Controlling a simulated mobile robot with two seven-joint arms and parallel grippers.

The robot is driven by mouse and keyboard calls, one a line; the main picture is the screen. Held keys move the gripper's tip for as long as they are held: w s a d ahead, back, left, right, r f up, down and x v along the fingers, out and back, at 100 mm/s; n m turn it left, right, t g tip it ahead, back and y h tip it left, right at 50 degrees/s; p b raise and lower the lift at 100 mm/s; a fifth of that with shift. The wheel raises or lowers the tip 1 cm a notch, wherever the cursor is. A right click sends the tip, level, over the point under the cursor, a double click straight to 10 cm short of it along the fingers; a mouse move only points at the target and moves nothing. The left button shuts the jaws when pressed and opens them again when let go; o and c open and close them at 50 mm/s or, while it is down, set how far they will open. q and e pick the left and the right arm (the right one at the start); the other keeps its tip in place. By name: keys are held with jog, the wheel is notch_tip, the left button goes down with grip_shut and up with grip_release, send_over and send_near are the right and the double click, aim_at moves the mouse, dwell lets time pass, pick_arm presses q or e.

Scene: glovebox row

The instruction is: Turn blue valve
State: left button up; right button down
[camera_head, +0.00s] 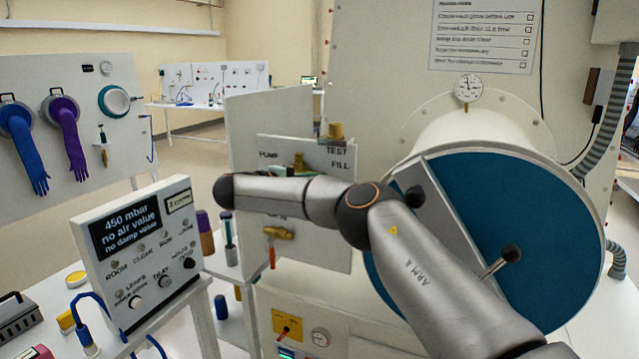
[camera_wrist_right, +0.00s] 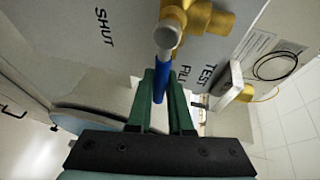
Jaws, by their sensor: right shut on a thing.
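The blue valve has a blue lever handle (camera_wrist_right: 161,76) on a brass body (camera_wrist_right: 208,20), seen in the right wrist view. My right gripper (camera_wrist_right: 161,96) has its green fingers closed on the two sides of the lever's free end. The lettering SHUT, FILL and TEST shows on the white panel around it. My left gripper is in neither view.
A brass valve with a red-orange handle (camera_head: 272,255) hangs low on the panel, below my arm. The display box (camera_head: 145,265) reading 450 mbar stands to the left. A large blue round door (camera_head: 520,215) with a handle bar is close on the right.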

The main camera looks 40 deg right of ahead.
jog(key=shift+r, duration=0.15)
jog(key=c, duration=0.8)
grip_release()
jog(key=shift+c, duration=0.2)
jog(key=a+r, duration=0.2)
jog(key=a, duration=1)
jog(key=shift+a, duration=0.15)
